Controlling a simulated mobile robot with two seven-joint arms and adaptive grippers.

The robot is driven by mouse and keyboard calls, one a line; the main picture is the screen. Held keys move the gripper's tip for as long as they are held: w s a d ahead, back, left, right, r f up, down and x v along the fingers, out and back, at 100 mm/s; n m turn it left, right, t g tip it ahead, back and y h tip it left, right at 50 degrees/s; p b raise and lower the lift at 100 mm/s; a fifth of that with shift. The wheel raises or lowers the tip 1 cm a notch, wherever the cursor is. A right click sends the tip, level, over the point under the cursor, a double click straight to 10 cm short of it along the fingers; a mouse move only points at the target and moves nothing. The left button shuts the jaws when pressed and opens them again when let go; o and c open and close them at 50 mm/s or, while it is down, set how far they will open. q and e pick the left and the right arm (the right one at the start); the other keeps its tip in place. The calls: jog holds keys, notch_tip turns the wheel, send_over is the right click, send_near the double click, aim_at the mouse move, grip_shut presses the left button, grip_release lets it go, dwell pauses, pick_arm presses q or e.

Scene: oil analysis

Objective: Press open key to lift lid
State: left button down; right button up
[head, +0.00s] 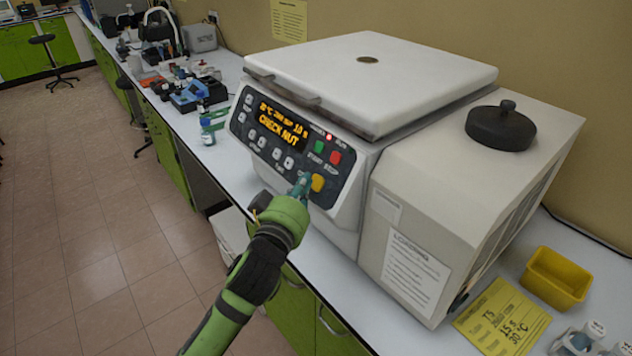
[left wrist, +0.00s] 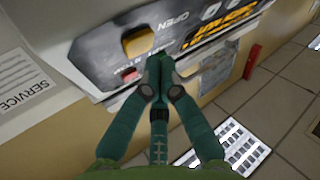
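The centrifuge (head: 345,215) stands on the bench with its white lid (head: 385,75) down. Its dark front panel has an orange display (head: 280,125) reading "CHECK NUT". The yellow open key (head: 317,183) is at the panel's lower right; it also shows in the left wrist view (left wrist: 138,42), near the word OPEN. My left gripper (head: 302,183) is at the panel, just left of the yellow key. In the left wrist view the fingertips (left wrist: 158,65) are together with nothing between them, beside and below the key. I cannot tell whether they touch the panel. My right gripper is not visible.
A green start key (head: 319,146) and a red stop key (head: 335,157) sit above the yellow key. A black knobbed cap (head: 501,126) rests on the housing. A yellow tray (head: 556,279) and a yellow note (head: 502,318) are at right. A bottle (head: 208,128) stands left.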

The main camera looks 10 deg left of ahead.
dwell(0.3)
pick_arm(q)
jog(key=shift+w+d+f, duration=0.25)
jog(key=shift+w, duration=0.05)
